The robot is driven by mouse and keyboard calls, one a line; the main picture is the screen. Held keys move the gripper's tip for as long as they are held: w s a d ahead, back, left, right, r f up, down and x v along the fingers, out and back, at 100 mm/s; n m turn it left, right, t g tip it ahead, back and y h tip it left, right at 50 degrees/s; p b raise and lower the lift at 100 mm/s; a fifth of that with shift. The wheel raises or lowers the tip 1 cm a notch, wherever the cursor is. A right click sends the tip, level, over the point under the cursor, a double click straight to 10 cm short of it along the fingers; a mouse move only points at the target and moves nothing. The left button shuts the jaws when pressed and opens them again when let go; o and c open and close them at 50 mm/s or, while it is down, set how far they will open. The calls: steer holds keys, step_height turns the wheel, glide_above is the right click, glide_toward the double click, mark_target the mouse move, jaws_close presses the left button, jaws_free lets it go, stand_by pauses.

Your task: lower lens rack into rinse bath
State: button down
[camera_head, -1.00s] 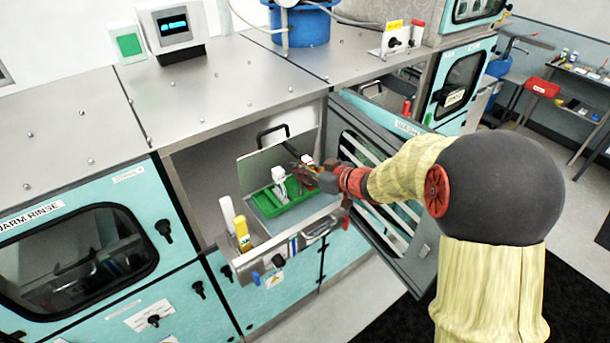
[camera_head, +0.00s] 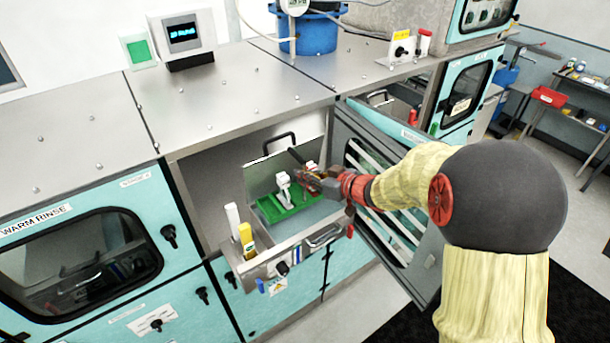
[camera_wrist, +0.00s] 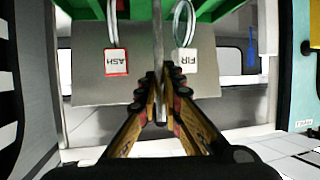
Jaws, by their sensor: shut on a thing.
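A green lens rack (camera_head: 292,207) with white upright pieces is at the opening of an open steel bath (camera_head: 291,246). I cannot tell whether it hangs above the bath or sits in it. My gripper (camera_head: 316,178) is at the rack's upper right. In the wrist view, my gripper (camera_wrist: 159,88) is shut on an upright grey rod (camera_wrist: 158,38). The rod runs up towards green rack parts (camera_wrist: 208,10). The rod's far end is hidden.
A white bottle (camera_head: 232,222) and yellow bottle (camera_head: 246,240) stand at the bath's left. A slatted grey door (camera_head: 385,200) stands open on the right, close to my arm. The steel worktop (camera_head: 220,100) lies above the opening.

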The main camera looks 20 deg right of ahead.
mark_target(306, 206)
steer(key=p, duration=0.7)
steer(key=shift+f+p, duration=0.3)
steer(key=shift+f, duration=0.1)
steer(key=shift+f+b, duration=4.95)
steer(key=shift+f, duration=1.5)
steer(key=c, duration=1.9)
jaws_free()
steer(key=shift+s+f, duration=0.1)
